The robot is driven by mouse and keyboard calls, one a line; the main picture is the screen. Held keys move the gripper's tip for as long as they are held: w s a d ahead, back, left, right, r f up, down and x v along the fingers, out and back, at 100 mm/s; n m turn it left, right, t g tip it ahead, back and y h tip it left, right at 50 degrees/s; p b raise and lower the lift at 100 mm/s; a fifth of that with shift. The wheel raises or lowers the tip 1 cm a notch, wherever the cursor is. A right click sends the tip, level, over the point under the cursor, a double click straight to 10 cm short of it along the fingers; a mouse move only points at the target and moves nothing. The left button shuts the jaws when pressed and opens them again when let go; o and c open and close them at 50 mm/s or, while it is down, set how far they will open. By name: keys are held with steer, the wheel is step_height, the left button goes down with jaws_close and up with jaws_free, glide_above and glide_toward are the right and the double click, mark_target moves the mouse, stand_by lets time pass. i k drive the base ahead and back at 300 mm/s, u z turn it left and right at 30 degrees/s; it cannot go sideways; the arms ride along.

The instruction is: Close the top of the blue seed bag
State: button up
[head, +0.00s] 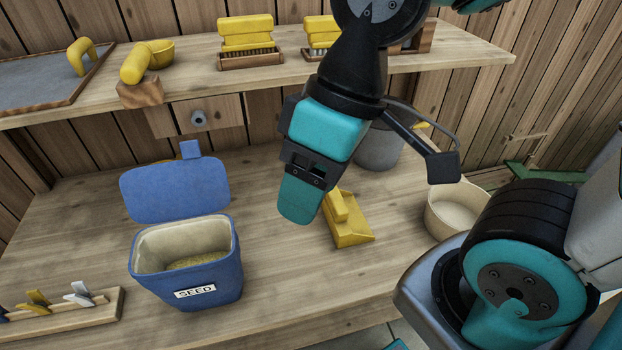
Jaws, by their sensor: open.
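The blue seed bag (187,283) stands upright on the workbench at the left of the head view, with a "SEED" label on its front. Its blue top flap (176,190) is raised at the back with a small tab at its upper edge. The mouth is open and grain shows inside the cream lining. My gripper (300,205) hangs to the right of the bag, above the bench, apart from the bag and flap. It is open; its far finger is largely hidden and I see nothing held in it.
A cream bowl (457,212) and a grey pot (379,148) stand further right. A wooden strip with clips (70,305) lies left of the bag. A shelf (190,75) with brushes runs above. Bench between bag and scoop is clear.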

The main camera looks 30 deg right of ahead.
mark_target(196, 185)
steer(key=k, duration=1.2)
steer(key=z, duration=0.7)
steer(key=i, duration=1.2)
steer(key=u, duration=0.3)
